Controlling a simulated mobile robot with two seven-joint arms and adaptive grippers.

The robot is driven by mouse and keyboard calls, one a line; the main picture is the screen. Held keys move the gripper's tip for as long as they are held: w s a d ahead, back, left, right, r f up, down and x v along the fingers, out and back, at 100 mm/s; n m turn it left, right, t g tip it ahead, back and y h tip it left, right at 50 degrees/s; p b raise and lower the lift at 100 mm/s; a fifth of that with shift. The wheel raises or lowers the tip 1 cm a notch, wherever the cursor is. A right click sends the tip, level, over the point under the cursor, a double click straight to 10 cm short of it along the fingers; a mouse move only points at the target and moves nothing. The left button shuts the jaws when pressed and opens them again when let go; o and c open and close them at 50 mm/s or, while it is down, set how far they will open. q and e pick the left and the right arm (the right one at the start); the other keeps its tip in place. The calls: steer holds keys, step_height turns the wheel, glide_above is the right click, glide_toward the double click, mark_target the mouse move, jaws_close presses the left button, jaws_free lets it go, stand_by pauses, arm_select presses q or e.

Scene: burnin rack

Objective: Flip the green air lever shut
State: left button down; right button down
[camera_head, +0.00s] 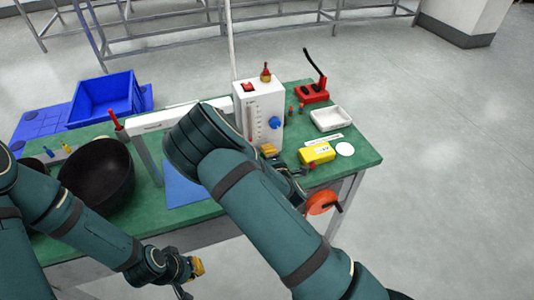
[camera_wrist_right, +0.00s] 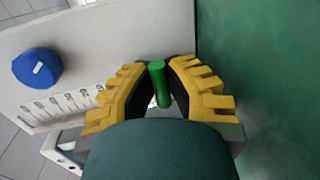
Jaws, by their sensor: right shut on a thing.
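The green air lever (camera_wrist_right: 158,82) shows in the right wrist view as a short green bar against the white box's face. My right gripper (camera_wrist_right: 157,88) has its two yellow-tipped fingers closed around it, one on each side. The lever's lower part is hidden between the fingers. The white box (camera_head: 252,101) stands on the green table in the head view, where my right gripper (camera_head: 268,150) reaches its lower front and the lever is hidden. My left gripper (camera_head: 188,275) hangs in front of the table, away from the box; its finger opening is unclear.
A blue knob (camera_head: 276,123) sits on the box's front. A yellow block (camera_head: 317,152), white tray (camera_head: 330,118) and red stand (camera_head: 314,93) lie to the right. A black bowl (camera_head: 97,176) and blue bin (camera_head: 106,96) are left. An orange disc (camera_head: 322,202) is at the table's front edge.

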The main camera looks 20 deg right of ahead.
steer(key=c, duration=1)
jaws_free()
steer(key=shift+s+r, duration=0.25)
steer(key=shift+s, duration=1)
steer(key=shift+s+r, duration=0.2)
steer(key=shift+s, duration=1)
steer(key=shift+s+r, duration=0.25)
steer(key=shift+s, duration=1)
